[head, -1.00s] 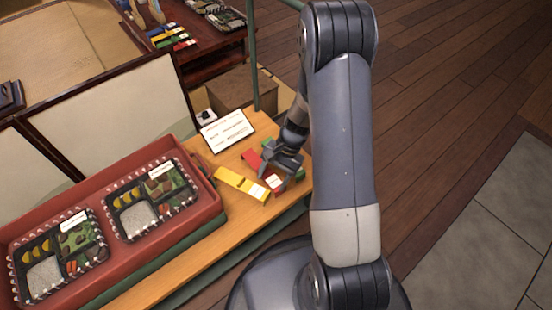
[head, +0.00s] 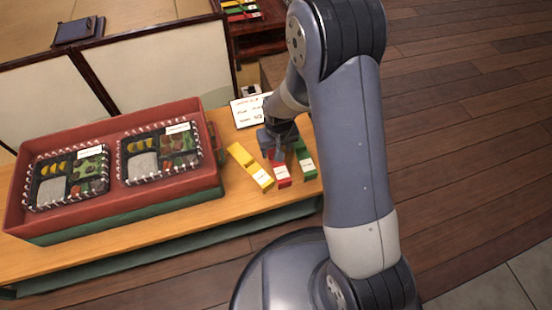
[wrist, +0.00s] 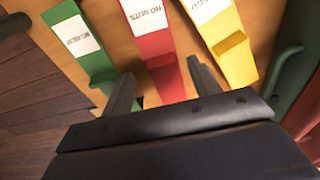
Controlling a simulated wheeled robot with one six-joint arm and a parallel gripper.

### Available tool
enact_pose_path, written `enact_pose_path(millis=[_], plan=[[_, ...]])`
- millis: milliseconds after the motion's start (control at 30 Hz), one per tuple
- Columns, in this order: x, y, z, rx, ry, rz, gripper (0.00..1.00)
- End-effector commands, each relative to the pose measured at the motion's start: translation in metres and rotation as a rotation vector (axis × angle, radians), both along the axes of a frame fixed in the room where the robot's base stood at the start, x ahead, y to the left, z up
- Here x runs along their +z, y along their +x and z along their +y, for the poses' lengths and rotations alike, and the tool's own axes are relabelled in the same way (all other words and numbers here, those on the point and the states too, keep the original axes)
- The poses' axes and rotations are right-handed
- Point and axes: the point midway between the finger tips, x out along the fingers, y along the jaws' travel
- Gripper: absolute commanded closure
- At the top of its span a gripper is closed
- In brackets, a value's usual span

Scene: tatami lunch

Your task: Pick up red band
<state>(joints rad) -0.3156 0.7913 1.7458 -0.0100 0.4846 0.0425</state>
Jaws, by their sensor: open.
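The red band (head: 281,172) lies on the wooden counter between the yellow band (head: 248,166) and the green band (head: 304,160). In the wrist view the red band (wrist: 152,45) has a white label reading "NO NUTS". My gripper (head: 278,147) is over the far end of the red band. In the wrist view my gripper (wrist: 162,85) is open, with one finger on each side of the red band. The gap between the fingertips and the counter is hard to judge. The gripper hides the band's near end in the wrist view.
The green band (wrist: 82,48) and the yellow band (wrist: 225,40) lie close on either side in the wrist view. A red tray (head: 212,180) with two packed lunch boxes stands left on the counter (head: 150,221). A white sign (head: 245,112) stands behind the bands.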

Motion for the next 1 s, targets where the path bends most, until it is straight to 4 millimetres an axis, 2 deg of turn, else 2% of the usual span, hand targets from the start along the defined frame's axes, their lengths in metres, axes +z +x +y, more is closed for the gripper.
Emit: enact_pose_path(millis=[167, 400, 667, 1000], plan=[[-0.017, 0.001, 0.001, 0.000, 0.000, -0.001, 0.42], [-0.051, 0.004, 0.004, -0.001, 0.000, 0.001, 0.42], [-0.052, 0.005, 0.004, -0.002, 0.001, -0.002, 0.42], [-0.052, 0.005, 0.004, -0.002, 0.001, -0.001, 0.70]])
